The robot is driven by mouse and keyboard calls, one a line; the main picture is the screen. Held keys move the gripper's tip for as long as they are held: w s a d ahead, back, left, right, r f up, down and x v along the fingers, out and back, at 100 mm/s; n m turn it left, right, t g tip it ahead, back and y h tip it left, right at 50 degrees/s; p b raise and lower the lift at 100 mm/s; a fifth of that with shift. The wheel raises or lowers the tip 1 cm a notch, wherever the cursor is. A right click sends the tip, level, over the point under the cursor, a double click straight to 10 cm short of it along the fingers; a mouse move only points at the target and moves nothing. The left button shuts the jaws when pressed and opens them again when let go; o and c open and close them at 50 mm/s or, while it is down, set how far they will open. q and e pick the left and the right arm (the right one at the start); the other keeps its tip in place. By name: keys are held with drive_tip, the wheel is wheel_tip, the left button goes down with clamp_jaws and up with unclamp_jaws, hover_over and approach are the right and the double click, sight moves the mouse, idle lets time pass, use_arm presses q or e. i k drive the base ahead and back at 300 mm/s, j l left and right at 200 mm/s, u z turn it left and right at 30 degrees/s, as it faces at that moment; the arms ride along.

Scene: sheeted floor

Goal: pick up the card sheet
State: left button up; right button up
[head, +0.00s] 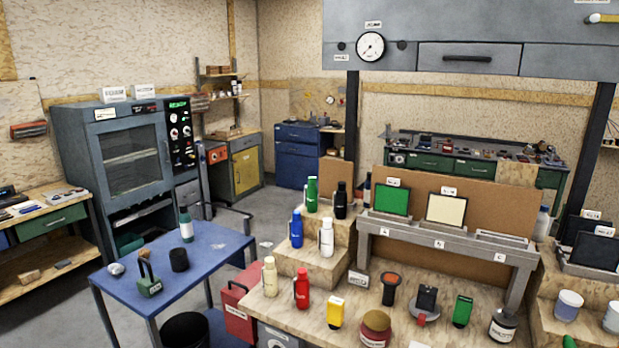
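A green card (391,199) and a cream card (445,210) stand upright, leaning slightly back, in a grey rack (440,246) on the wooden bench. The rack carries small letter labels along its front. At its right end, a pale flat piece (502,238) lies low in the slot. I cannot tell which of these is the card sheet. Dark panels (595,250) stand in another holder at the far right. Neither of my grippers is in view.
Bottles, including a red one (302,288), stand on wooden steps left of the rack. A blue table (215,245) stands at left. A grey cabinet with a gauge (371,46) hangs above.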

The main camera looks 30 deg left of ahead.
sight(331, 172)
drive_tip(key=i+j, duration=0.1)
drive_tip(key=j, duration=0.5)
drive_tip(key=i+j, duration=0.1)
drive_tip(key=j, duration=1.1)
drive_tip(key=i+j, duration=0.15)
drive_tip(key=j, duration=0.4)
